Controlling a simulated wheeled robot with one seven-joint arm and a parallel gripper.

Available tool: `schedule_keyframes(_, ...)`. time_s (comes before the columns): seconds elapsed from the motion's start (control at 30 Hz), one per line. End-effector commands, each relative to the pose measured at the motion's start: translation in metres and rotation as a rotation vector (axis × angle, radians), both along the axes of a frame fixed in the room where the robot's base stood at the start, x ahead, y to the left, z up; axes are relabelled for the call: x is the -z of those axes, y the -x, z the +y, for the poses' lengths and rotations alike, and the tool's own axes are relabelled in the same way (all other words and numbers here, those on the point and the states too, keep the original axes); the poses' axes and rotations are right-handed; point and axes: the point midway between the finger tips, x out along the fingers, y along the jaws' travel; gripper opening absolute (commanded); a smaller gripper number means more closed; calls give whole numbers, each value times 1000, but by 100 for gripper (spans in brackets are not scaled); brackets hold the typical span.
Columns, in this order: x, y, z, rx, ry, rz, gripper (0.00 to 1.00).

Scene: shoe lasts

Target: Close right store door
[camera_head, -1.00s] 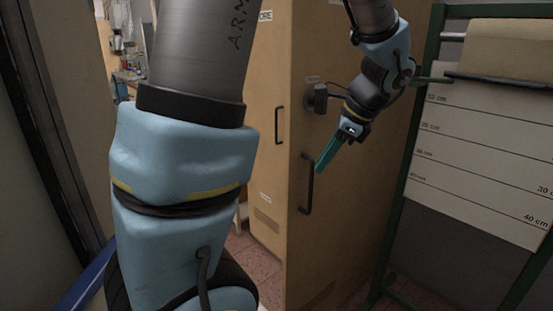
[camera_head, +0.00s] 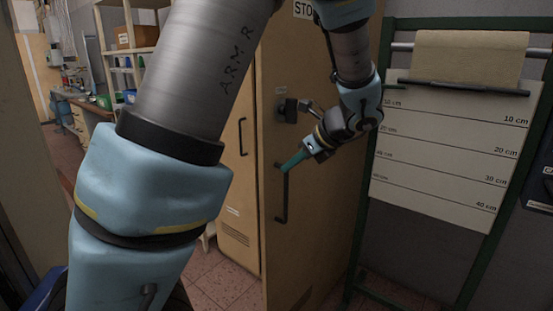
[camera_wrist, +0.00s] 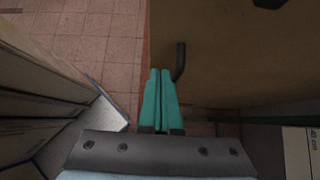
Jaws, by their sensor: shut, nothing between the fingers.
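The right store door (camera_head: 320,225) is a tan wooden panel that appears to stand swung out from the cabinet. It has a black bar handle (camera_head: 281,200) near its left edge and a dark lock fitting above it. My gripper (camera_head: 287,167), with teal fingers, is shut and empty, its tips at or very near the handle's top end. In the wrist view the shut fingers (camera_wrist: 160,75) point along the door's edge, with the handle (camera_wrist: 180,62) just right of the tips. I cannot tell whether they touch.
Another tan door (camera_head: 236,185) with its own black handle stands to the left. A green-framed stand (camera_head: 375,165) with a paper roll and a marked measuring board (camera_head: 440,150) is close on the right. Tiled floor (camera_head: 205,265) shows below. Shelves and a bench stand far left.

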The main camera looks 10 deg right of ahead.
Motion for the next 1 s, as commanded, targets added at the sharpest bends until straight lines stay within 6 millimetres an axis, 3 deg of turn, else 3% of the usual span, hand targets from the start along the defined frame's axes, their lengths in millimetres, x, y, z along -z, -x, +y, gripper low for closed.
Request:
schedule_keyframes(0.3,4,-29,27,-1,0,1,0)
schedule_keyframes(0.8,5,-34,31,2,2,1,0)
schedule_keyframes(1.0,6,-44,43,39,2,1,0)
